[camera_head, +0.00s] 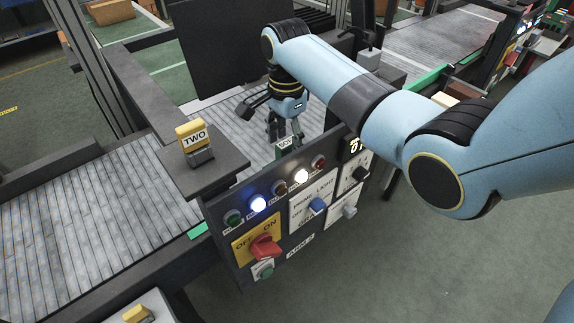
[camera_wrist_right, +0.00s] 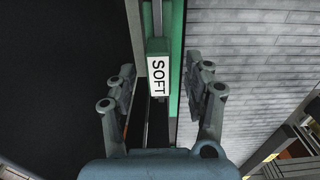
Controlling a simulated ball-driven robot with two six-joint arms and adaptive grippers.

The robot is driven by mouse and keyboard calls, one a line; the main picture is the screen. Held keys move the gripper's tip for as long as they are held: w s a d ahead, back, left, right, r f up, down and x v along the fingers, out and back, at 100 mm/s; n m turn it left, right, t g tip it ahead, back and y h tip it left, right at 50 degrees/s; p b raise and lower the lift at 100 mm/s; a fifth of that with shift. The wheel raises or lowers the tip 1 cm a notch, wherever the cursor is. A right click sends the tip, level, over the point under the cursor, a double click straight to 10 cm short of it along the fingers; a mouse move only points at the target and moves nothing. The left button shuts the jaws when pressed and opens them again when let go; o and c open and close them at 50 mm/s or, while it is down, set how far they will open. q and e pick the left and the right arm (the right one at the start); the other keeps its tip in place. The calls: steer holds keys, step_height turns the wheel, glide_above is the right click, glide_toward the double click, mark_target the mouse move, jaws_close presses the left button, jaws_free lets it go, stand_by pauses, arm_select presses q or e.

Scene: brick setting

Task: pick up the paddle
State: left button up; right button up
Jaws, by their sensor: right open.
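In the head view the labelled block (camera_head: 285,143) is at the upper edge of the control panel, just below my right gripper (camera_head: 284,129). In the wrist view my right gripper (camera_wrist_right: 161,80) is open, with one finger on each side of the block and a gap to both. Much of the block's lower part is hidden. My left gripper is not in view.
A control panel (camera_head: 300,240) with lit buttons, a red switch and a blue knob faces forward. A yellow block labelled TWO (camera_head: 192,133) stands on a dark ledge to the left. Roller conveyors (camera_head: 75,230) run left and behind. Green floor (camera_head: 430,270) is free at right.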

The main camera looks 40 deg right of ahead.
step_height(320, 180, down, 2)
steer(key=shift+d+f, duration=0.15)
steer(key=shift+f, duration=0.35)
steer(key=c, duration=1)
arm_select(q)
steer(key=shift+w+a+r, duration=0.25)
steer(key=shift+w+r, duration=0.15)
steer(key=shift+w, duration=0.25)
arm_select(e)
jaws_close()
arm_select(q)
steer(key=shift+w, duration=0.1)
